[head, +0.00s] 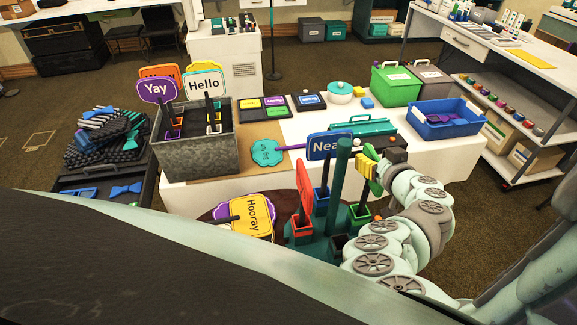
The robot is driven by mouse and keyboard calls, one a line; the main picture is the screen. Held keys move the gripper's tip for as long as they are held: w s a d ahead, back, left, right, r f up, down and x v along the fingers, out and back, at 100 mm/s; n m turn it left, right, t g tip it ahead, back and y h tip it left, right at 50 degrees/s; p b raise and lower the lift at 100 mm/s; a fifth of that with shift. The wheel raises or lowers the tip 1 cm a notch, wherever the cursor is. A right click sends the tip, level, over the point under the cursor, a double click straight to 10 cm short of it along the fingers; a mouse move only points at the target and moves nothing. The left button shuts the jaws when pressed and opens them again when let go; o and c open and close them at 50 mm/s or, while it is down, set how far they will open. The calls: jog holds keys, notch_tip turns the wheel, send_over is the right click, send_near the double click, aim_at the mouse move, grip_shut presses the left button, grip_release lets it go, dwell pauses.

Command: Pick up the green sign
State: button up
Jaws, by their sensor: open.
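A teal-green sign (267,152) lies flat on the brown board on the white table, its lettering too small to read. A purple handle runs right from it toward the blue "Nea…" sign (325,146), which stands in the dark green stand (320,243).
The stand's tall post and a red sign (304,188) rise in front of the table. A grey metal bin (195,155) holds the "Yay" and "Hello" signs. A yellow "Hooray" sign (250,216) lies left of the stand. A blue tray (447,128) is at the table's right.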

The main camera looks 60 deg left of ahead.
grip_shut()
dwell(0.3)
dwell(0.4)
